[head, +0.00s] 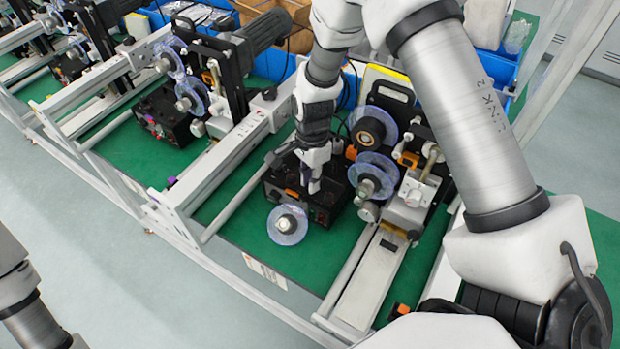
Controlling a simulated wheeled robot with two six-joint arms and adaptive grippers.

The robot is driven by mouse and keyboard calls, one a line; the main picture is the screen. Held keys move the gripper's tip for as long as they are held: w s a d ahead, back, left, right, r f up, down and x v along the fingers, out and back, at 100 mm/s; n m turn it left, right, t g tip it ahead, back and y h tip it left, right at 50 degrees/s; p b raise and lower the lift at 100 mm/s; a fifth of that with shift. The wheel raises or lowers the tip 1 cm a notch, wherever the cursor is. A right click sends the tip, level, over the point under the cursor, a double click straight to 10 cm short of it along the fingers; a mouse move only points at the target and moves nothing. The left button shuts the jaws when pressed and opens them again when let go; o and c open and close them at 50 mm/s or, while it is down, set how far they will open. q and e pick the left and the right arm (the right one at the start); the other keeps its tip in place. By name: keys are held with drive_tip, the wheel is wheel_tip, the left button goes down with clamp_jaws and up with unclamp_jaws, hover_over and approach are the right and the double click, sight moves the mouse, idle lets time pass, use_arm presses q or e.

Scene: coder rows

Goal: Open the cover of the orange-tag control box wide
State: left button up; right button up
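The black control box (325,214) with an orange tag (292,193) on its front sits on the green mat (250,212), left of the reel machine. My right gripper (313,186) points down over the top of this box, at its front edge. Its fingertips look close together, but the gap between them is too small to judge. The gripper and wrist hide part of the box top, so I cannot tell how far the cover is raised or whether the fingers touch it. Only part of my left arm shows at the lower left; its gripper is out of view.
A clear reel (287,225) stands just in front of the box, and more reels (372,175) are to its right. A second black box (165,118) with a purple tag is further left. White rails (215,165) border the station.

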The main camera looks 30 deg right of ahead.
drive_tip(key=o, duration=0.3)
drive_tip(key=shift+f, duration=0.1)
drive_tip(key=shift+o, duration=0.2)
drive_tip(key=shift+w+d, duration=0.1)
drive_tip(key=shift+d, duration=0.1)
wheel_tip(320, 180, up, 12)
drive_tip(key=w, duration=0.1)
drive_tip(key=shift+d, duration=0.45)
drive_tip(key=shift+w+f, duration=0.1)
drive_tip(key=shift+f, duration=0.05)
